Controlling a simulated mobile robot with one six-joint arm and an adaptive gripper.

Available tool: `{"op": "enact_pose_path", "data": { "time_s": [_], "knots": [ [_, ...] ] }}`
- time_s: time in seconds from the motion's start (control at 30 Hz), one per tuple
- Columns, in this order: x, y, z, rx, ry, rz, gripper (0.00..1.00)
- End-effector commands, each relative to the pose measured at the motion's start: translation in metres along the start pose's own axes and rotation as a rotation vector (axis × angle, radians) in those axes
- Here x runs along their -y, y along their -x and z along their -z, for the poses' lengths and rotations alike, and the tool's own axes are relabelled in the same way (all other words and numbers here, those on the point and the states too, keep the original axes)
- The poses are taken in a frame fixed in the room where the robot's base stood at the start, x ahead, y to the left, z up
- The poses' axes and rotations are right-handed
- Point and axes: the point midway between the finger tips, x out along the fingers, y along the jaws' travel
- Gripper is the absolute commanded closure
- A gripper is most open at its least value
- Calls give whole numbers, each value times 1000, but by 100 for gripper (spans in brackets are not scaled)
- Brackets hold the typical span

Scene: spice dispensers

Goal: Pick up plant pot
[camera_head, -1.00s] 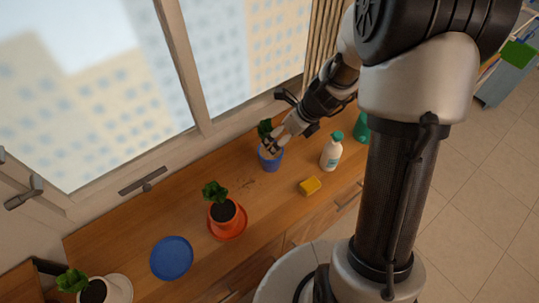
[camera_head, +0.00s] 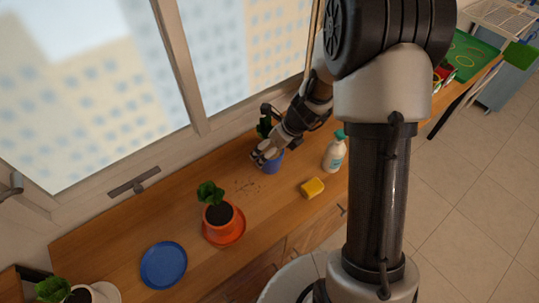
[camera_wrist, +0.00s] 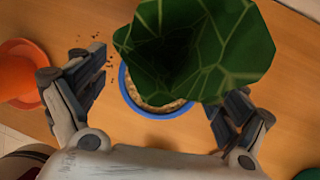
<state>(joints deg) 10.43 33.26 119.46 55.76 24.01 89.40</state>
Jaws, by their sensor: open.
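The blue plant pot (camera_head: 272,163) holds a green leafy plant (camera_head: 264,127) and stands upright on the wooden counter, partly hidden behind my gripper. My gripper (camera_head: 262,158) is at this pot, with its fingers apart. In the wrist view, my gripper (camera_wrist: 160,110) is open, with one finger on each side of the blue pot (camera_wrist: 135,103) and a gap to each. Large leaves (camera_wrist: 205,55) cover much of the pot's rim and soil. An orange pot (camera_head: 219,216) with a plant stands on an orange saucer to the left; it also shows in the wrist view (camera_wrist: 18,78).
A blue plate (camera_head: 164,265) lies further left, and a white pot (camera_head: 80,294) with a plant is at the lower left corner. A yellow sponge (camera_head: 312,188) and a spray bottle (camera_head: 334,152) stand right of the blue pot. Loose soil (camera_head: 246,187) lies between the pots. The window is close behind.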

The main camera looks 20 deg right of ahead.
Motion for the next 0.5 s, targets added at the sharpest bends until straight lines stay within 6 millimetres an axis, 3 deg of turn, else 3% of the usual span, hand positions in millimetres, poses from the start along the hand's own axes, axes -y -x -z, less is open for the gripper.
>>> {"op": "enact_pose_path", "data": {
  "time_s": [0.5],
  "knots": [
    [0, 1, 0, 0, -1, 0, 39]
  ]
}}
